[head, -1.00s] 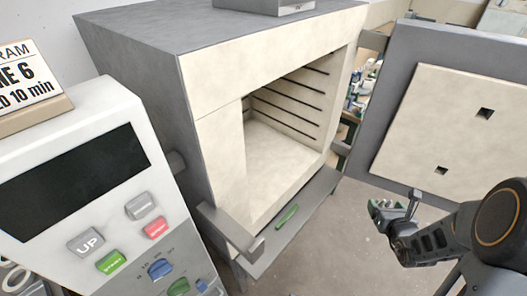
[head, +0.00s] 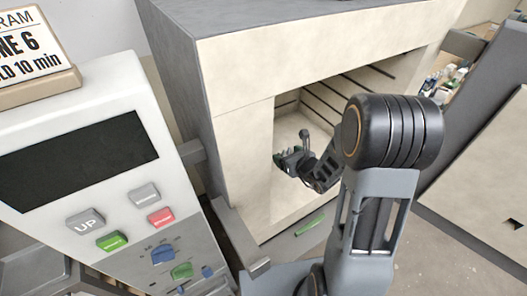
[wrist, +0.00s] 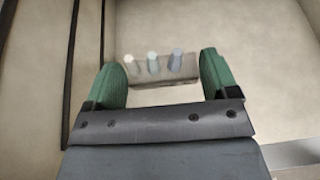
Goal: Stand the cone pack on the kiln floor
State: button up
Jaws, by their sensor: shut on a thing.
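The cone pack (wrist: 160,74) is a pale clay block with three small cones, cream, pale green and blue-grey, in the wrist view. My gripper (wrist: 162,78) has green fingertips, one at each end of the block, and is shut on it. In the head view my gripper (head: 288,160) is inside the kiln (head: 228,160) opening, low down; the pack is too small to make out there. The kiln floor (wrist: 162,35) shows as a pale surface beyond the pack. I cannot tell whether the pack touches it.
The kiln's cream walls carry dark grooves (head: 330,105). Its grey door (head: 490,150) stands open at the right. A controller box (head: 85,150) with coloured buttons and a sign (head: 25,55) stand at the left. My arm hides part of the opening's right side.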

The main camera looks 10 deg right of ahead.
jog(key=shift+w+a+f+n+y+b, duration=0.15)
jog(key=shift+w+f+n+y+b, duration=0.1)
jog(key=shift+f+n+y+b, duration=0.25)
jog(key=shift+s+f+n+g+y+b, duration=0.1)
jog(key=shift+n+g+y+b, duration=0.35)
jog(key=shift+b, duration=0.2)
jog(key=w+d+f+n+y+b, duration=0.1)
jog(key=w+d+f, duration=0.1)
jog(key=d+f, duration=0.1)
jog(key=w+d+f+n+g+y, duration=0.1)
jog(key=d+f, duration=0.2)
jog(key=w+d+f+n+g+y+b, duration=0.1)
jog(key=w+d+f, duration=0.1)
jog(key=d+f, duration=0.2)
jog(key=shift+w+b, duration=0.3)
jog(key=shift+b, duration=0.05)
jog(key=shift+w+d+f, duration=0.25)
jog(key=shift+w+f, duration=0.1)
jog(key=shift+f, duration=0.2)
jog(key=shift+w+d+f, duration=0.1)
jog(key=shift+d+f, duration=0.05)
jog(key=shift+f, duration=1.55)
